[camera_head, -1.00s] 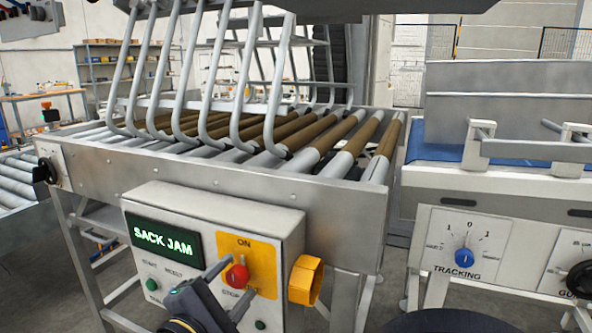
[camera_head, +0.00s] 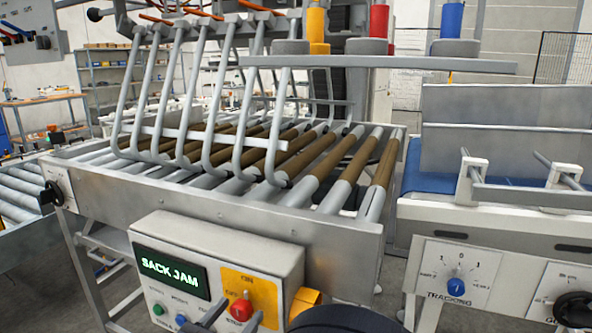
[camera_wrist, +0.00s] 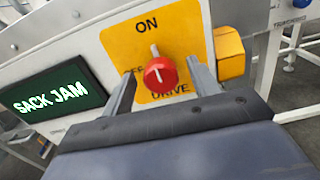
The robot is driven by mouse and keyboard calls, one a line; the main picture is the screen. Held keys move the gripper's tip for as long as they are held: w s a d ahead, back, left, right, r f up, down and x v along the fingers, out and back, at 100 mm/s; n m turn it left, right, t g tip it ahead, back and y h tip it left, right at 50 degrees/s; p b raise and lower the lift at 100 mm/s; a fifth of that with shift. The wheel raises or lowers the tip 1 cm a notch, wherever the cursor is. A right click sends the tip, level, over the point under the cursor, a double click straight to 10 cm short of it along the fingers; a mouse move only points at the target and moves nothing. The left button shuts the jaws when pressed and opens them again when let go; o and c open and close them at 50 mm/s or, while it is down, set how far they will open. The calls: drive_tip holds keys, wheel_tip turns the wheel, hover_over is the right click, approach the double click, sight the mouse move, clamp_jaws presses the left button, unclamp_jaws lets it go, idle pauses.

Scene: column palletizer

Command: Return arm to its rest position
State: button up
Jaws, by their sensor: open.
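My gripper (camera_head: 243,311) is open and empty, low in the head view in front of the control box (camera_head: 215,250). In the wrist view my gripper (camera_wrist: 163,72) has one finger on each side of the red knob (camera_wrist: 161,76), with gaps to it. The knob's pale pointer stands roughly upright toward ON on the yellow plate (camera_wrist: 125,42). The knob also shows in the head view (camera_head: 240,307). The display (camera_head: 170,272) reads SACK JAM in green. How far the fingertips are from the panel is hard to tell.
A yellow block (camera_head: 303,299) sits right of the knob, partly hidden by my arm. A roller conveyor (camera_head: 355,165) with bent grey bars (camera_head: 205,110) stands above the box. A machine with a tracking dial (camera_head: 456,287) stands at right. Floor shows at lower left.

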drive_tip(key=shift+n+p, duration=0.3)
drive_tip(key=shift+n, duration=1.1)
